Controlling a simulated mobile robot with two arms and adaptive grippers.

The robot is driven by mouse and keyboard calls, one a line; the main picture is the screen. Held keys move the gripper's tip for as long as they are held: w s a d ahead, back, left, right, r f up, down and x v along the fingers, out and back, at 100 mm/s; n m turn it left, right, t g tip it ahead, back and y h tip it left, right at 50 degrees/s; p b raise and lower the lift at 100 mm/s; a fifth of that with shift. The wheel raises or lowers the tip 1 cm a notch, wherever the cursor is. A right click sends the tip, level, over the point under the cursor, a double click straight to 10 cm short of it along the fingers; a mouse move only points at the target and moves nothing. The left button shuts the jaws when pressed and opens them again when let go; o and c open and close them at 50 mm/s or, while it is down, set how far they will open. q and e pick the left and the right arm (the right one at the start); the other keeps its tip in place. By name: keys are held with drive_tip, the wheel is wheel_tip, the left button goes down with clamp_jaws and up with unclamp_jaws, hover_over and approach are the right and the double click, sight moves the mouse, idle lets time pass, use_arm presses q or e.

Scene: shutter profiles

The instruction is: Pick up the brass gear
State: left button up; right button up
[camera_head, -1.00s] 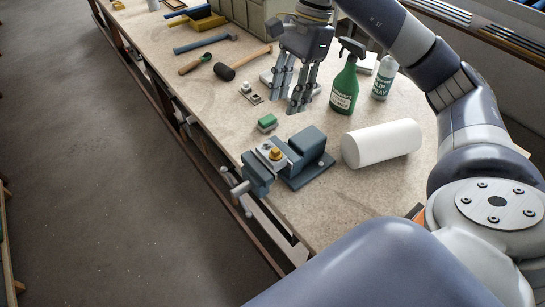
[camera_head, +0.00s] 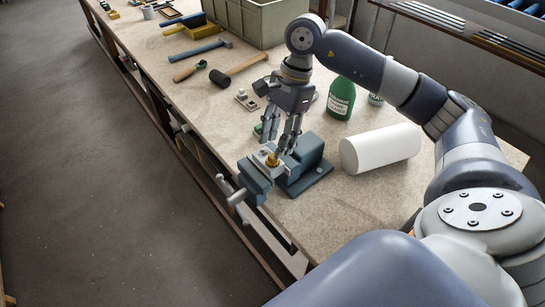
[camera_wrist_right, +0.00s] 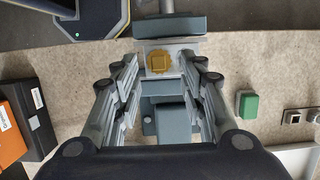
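The brass gear (camera_head: 272,160) sits on top of a light block held in the jaws of a blue-grey vise (camera_head: 305,160). In the right wrist view the gear (camera_wrist_right: 159,62) shows as a small golden toothed piece on the pale block, between and beyond my fingers. My right gripper (camera_head: 281,149) is right above the gear, pointing down. Its fingers are apart with nothing between them in the right wrist view (camera_wrist_right: 160,88). In the head view the fingertips partly cover the gear. I cannot tell whether they touch it. My left gripper is not in view.
A white paper roll (camera_head: 380,148) lies right of the vise, with a green spray bottle (camera_head: 341,98) behind it. A green block (camera_wrist_right: 248,104) lies close beside the vise. A black mallet (camera_head: 222,76) and a grey-green crate (camera_head: 262,20) are farther back.

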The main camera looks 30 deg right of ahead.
sight(273, 161)
drive_tip(key=shift+p+x, duration=0.6)
drive_tip(key=shift+x, duration=1.3)
drive_tip(key=shift+s+a, duration=0.1)
clamp_jaws()
drive_tip(key=shift+r, duration=0.1)
